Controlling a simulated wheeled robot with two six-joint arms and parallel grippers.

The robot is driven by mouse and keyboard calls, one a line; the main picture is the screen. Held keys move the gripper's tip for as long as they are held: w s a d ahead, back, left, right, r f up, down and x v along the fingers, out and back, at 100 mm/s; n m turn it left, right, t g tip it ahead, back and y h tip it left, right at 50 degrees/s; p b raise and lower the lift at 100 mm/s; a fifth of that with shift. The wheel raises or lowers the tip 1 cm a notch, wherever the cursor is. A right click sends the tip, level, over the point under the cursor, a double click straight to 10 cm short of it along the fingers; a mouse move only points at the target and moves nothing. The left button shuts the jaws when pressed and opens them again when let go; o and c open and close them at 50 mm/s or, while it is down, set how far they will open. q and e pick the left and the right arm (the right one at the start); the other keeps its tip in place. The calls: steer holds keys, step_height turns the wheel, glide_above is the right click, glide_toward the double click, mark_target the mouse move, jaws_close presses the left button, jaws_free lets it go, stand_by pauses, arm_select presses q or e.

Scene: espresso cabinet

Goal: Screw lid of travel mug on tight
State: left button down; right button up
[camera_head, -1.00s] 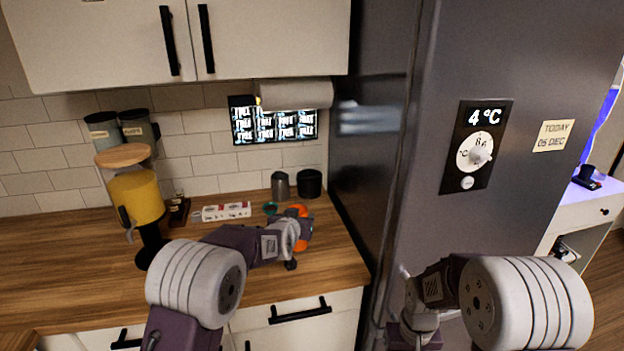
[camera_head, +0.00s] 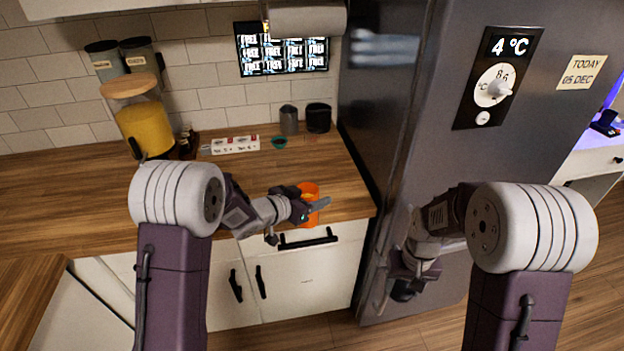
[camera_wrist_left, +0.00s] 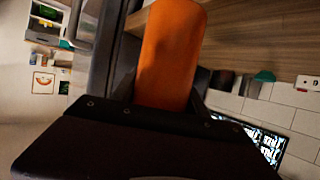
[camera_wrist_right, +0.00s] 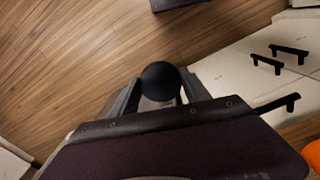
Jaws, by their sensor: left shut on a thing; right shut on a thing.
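An orange travel mug (camera_head: 309,217) shows in the head view in front of the counter's front edge. My left gripper (camera_head: 308,208) is shut on it, and the mug's orange side (camera_wrist_left: 172,55) fills the space between the fingers in the left wrist view. My right gripper (camera_head: 402,278) is lower and to the right, in front of the fridge. It is shut on a small black rounded thing (camera_wrist_right: 160,80), probably the lid, seen between its fingers in the right wrist view. The mug and the black thing are well apart. The mug's rim is partly hidden by the left gripper.
Drawer fronts with a black handle (camera_head: 306,238) lie below. The fridge (camera_head: 400,130) stands at right. Floor space in front is free.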

mark_target(316, 224)
arm_select(q)
steer(key=shift+s+d+f+m+g+h, duration=0.15)
steer(key=shift+s+f+m+g+h, duration=0.15)
steer(key=shift+s, duration=0.3)
steer(key=shift+s+d+f+m+g+h, duration=0.15)
steer(key=shift+s+f+m+g+h, duration=0.1)
steer(key=shift+s+f+m+h, duration=0.25)
steer(key=shift+s+d+f+m+g+h, duration=0.15)
steer(key=shift+s+f+m+g+h, duration=0.1)
steer(key=shift+s, duration=0.4)
